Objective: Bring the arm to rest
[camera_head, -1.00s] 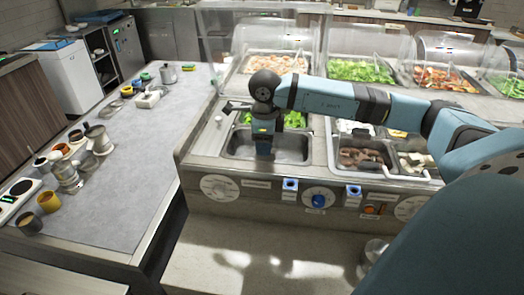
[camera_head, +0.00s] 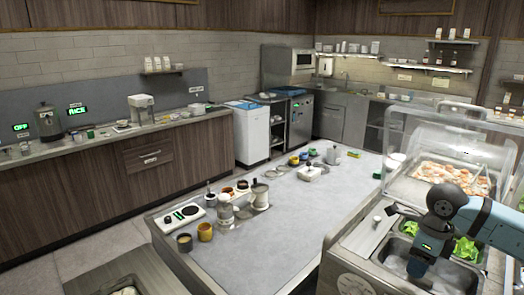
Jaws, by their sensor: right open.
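My right arm comes in from the right edge, blue with a dark wrist joint. Its gripper (camera_head: 416,268) points down at the steel wells of the counter. The jaws are open and I see nothing held between them; the fingertips are small and dark. An empty-looking metal well (camera_head: 396,264) lies around and below the gripper. Green lettuce (camera_head: 466,248) shows in the wells beside and behind it. My left gripper is out of view.
A clear sneeze guard (camera_head: 432,130) stands behind the arm, over a tray of food (camera_head: 455,177). A grey worktop (camera_head: 290,215) to the left holds cups, pots and a small burner (camera_head: 183,215). Its middle is mostly clear. A white cabinet (camera_head: 251,133) stands farther back.

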